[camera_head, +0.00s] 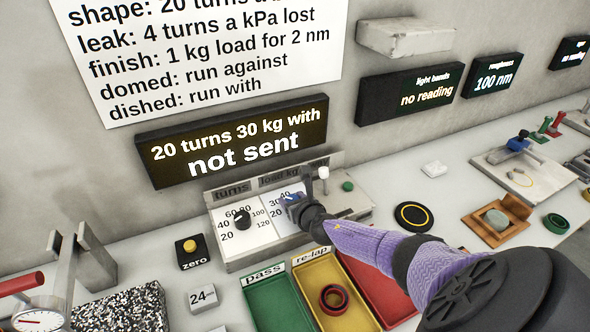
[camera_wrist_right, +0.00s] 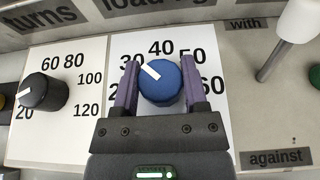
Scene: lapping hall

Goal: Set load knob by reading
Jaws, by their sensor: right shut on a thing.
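The blue load knob (camera_wrist_right: 161,84) sits on the white load kg dial. My right gripper (camera_wrist_right: 163,92) is shut on it, one purple finger on each side; in the head view the gripper (camera_head: 294,204) partly hides the knob. The knob's white pointer aims up and left, close to the 30 mark. The black turns knob (camera_wrist_right: 43,92) at left points to 20; it also shows in the head view (camera_head: 242,218). The wall display (camera_head: 235,142) reads "20 turns 30 kg with" and "not sent". My left gripper is not in view.
A white-capped lever (camera_wrist_right: 296,30) stands right of the dials, between the labels "with" and "against". A yellow zero button (camera_head: 190,247) lies left of the panel. Green, yellow and red trays (camera_head: 279,301) lie in front. The light bands display (camera_head: 411,93) reads "no reading".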

